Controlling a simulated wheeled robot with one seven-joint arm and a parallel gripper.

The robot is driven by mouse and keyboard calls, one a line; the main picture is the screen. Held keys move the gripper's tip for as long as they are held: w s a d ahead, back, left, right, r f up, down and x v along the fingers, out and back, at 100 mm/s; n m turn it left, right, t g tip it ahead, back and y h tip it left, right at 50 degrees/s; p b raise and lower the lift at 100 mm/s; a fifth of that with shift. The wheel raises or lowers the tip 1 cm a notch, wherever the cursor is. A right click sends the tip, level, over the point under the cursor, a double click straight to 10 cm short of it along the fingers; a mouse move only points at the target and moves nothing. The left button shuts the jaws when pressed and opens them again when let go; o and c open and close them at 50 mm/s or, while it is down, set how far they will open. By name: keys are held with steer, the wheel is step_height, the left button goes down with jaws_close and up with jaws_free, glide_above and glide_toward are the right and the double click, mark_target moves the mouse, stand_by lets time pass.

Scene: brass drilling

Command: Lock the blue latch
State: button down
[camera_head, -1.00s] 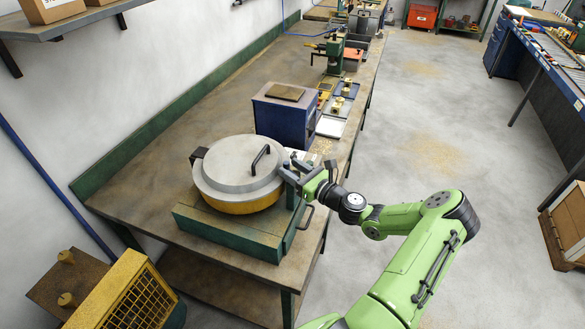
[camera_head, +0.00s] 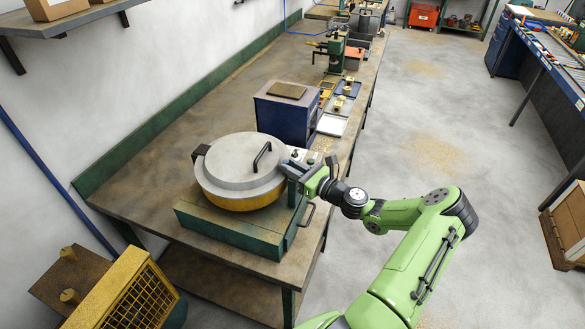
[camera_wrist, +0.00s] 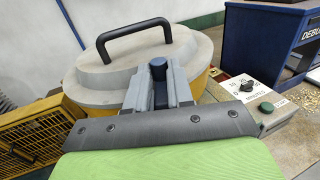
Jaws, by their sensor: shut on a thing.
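The blue latch (camera_wrist: 158,68) shows in the wrist view as a dark blue rounded end between my grey fingers, at the near rim of the round machine. My gripper (camera_wrist: 160,78) is shut on it; it also shows in the head view (camera_head: 290,168) at the right side of the machine. The fingers hide most of the latch, so its exact angle cannot be told. The machine's grey lid (camera_head: 240,161) lies flat on the yellow bowl (camera_head: 240,203), with a black handle (camera_wrist: 136,38) on top.
A control panel with a black dial (camera_wrist: 246,86) and green button (camera_wrist: 266,107) sits right of the gripper. A blue box (camera_head: 287,112) stands behind the machine on the workbench (camera_head: 160,150). A yellow grated crate (camera_head: 125,295) stands at lower left.

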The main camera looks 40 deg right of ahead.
steer(key=n+g+y, duration=0.1)
steer(key=n+y, duration=0.1)
steer(key=n+g+y+b, duration=0.1)
steer(key=y, duration=0.2)
steer(key=shift+w+d+n+y+b, duration=0.1)
steer(key=shift+n+y+b, duration=0.2)
steer(key=shift+n, duration=0.1)
steer(key=shift+r+n+g+y+b, duration=0.15)
steer(key=shift+n+g+y+b, duration=0.3)
steer(key=shift+n+g+y, duration=0.4)
steer(key=shift+y, duration=0.25)
steer(key=c, duration=1.2)
jaws_free()
steer(key=shift+o, duration=0.9)
steer(key=b+v, duration=0.2)
steer(key=v, duration=1.4)
steer(key=shift+w, duration=0.2)
